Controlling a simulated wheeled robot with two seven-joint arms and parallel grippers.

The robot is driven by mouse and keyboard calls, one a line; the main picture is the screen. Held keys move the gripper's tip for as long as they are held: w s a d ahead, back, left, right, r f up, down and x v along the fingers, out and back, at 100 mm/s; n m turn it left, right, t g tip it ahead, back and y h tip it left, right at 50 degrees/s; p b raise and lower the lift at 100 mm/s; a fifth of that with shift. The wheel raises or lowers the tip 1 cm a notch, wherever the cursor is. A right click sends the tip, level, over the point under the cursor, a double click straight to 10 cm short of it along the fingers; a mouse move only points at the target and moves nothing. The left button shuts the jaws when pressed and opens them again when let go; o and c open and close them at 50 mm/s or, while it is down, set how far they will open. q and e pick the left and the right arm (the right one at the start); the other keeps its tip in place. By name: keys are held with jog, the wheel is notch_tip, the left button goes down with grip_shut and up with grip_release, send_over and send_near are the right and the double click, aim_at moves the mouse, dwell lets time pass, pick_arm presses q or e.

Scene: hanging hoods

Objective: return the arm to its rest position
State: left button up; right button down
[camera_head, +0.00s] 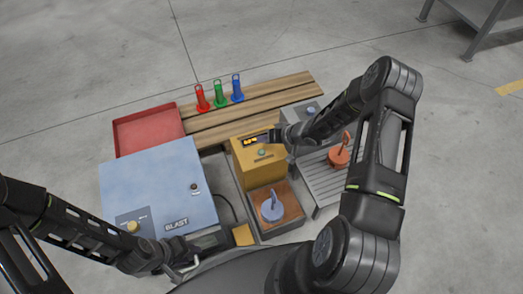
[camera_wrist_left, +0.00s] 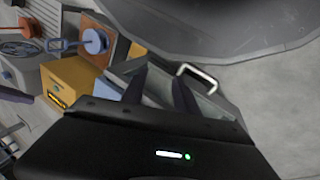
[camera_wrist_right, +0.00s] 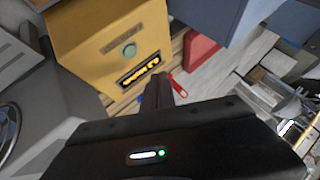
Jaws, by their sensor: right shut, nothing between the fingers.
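My right arm reaches in from the right, and its gripper (camera_head: 276,136) is over the yellow box (camera_head: 258,160). In the right wrist view the gripper's fingers (camera_wrist_right: 165,90) are together with nothing between them. They point past the yellow box (camera_wrist_right: 110,45), which has a green button and a lit display; I cannot tell whether they touch it. My left gripper (camera_head: 192,262) is low at the front, near the blue cabinet's bottom corner. In the left wrist view its fingers (camera_wrist_left: 160,92) stand apart with a gap between them, beside a pale metal handle (camera_wrist_left: 198,76).
The blue BLAST cabinet (camera_head: 155,185) stands left, with a red tray (camera_head: 148,130) behind it. Red (camera_head: 202,100), green (camera_head: 219,95) and blue (camera_head: 237,88) pieces stand on wooden slats. A blue-grey knobbed piece (camera_head: 271,209) and an orange one (camera_head: 339,156) stand near my right arm.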

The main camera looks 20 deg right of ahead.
jog(key=shift+n, duration=0.3)
dwell(0.5)
